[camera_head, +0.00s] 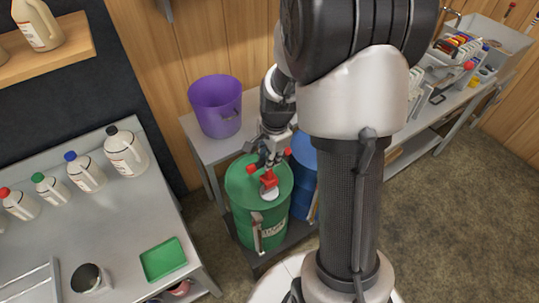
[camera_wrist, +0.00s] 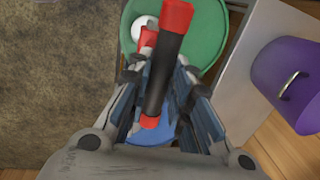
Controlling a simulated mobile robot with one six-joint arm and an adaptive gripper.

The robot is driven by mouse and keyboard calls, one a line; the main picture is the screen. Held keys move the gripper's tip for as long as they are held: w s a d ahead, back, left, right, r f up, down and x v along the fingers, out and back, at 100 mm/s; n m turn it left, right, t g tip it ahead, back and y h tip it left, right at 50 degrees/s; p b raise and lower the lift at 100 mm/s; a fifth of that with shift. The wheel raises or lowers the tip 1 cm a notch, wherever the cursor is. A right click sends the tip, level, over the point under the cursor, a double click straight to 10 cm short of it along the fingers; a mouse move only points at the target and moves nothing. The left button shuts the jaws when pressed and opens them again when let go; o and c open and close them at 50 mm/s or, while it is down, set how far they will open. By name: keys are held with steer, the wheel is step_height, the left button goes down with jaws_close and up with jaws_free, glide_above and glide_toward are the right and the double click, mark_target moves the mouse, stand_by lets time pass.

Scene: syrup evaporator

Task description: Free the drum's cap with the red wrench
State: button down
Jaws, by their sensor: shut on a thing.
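The green drum (camera_head: 239,186) stands upright on a low dark stand, left of a blue drum (camera_head: 304,172). A whitish cap (camera_head: 270,194) is on the green drum's top; it shows partly in the wrist view (camera_wrist: 140,24). My gripper (camera_head: 267,158) is over the drum top, shut on the red wrench (camera_head: 268,178). In the wrist view the wrench's black handle with red ends (camera_wrist: 165,62) lies between my fingers. Its red head is at or just over the cap; I cannot tell whether it is seated on it.
A purple bucket (camera_head: 216,106) stands on the metal table behind the drums. A cluttered counter (camera_head: 445,100) is at right. Bare floor (camera_head: 440,220) lies at front right.

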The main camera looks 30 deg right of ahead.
steer(key=shift+f, duration=0.15)
steer(key=shift+s+f+b, duration=0.15)
steer(key=shift+f+b, duration=0.15)
steer(key=shift+f, duration=0.15)
stand_by(0.5)
steer(key=shift+f+b, duration=0.75)
steer(key=shift+f, duration=0.5)
steer(key=shift+f+b, duration=0.35)
steer(key=shift+b, duration=0.05)
steer(key=n+b, duration=0.1)
steer(key=n, duration=0.3)
steer(key=shift+d+n+y+b, duration=0.15)
steer(key=shift+n+y+b, duration=0.25)
steer(key=shift+n, duration=0.5)
